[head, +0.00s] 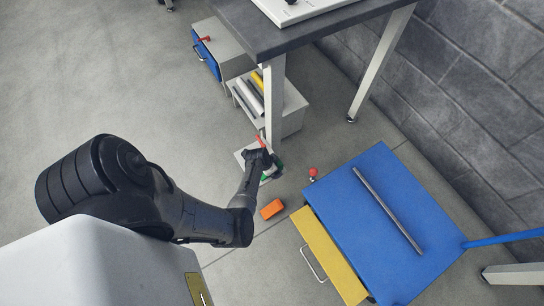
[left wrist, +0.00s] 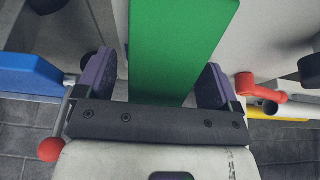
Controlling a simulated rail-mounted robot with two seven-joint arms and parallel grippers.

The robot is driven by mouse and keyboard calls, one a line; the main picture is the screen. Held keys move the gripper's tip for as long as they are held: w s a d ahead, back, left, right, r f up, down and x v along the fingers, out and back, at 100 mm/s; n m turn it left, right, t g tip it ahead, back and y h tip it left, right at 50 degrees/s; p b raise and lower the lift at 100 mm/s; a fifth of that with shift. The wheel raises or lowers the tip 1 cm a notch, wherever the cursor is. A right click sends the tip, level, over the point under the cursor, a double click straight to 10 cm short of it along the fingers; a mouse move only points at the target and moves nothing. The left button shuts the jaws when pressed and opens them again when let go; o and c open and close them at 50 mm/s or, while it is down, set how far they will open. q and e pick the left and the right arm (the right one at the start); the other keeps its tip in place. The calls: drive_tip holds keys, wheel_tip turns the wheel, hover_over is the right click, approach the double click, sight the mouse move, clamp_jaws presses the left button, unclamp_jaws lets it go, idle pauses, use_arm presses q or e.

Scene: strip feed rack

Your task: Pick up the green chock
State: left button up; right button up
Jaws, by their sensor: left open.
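The green chock (left wrist: 178,45) is a flat-faced green block in the left wrist view, lying between the two fingers of my left gripper (left wrist: 158,70). Gaps show between the block and both fingers, so the gripper is open around it, not clamped. Its near end is hidden by the gripper body. In the head view my left gripper (head: 267,164) reaches down by the table leg, and only small bits of green (head: 265,177) show beside it. My right gripper is in neither view.
An orange block (head: 271,208) lies on the floor nearby. A blue-topped cabinet (head: 345,215) with a steel rod (head: 388,209), a yellow drawer (head: 328,255) and a red knob (head: 313,172) stands at right. A red handle (head: 261,141) is close to the gripper. A dark table (head: 290,38) stands behind.

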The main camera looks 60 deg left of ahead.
use_arm(q)
drive_tip(key=shift+r, duration=0.1)
drive_tip(key=c, duration=1.1)
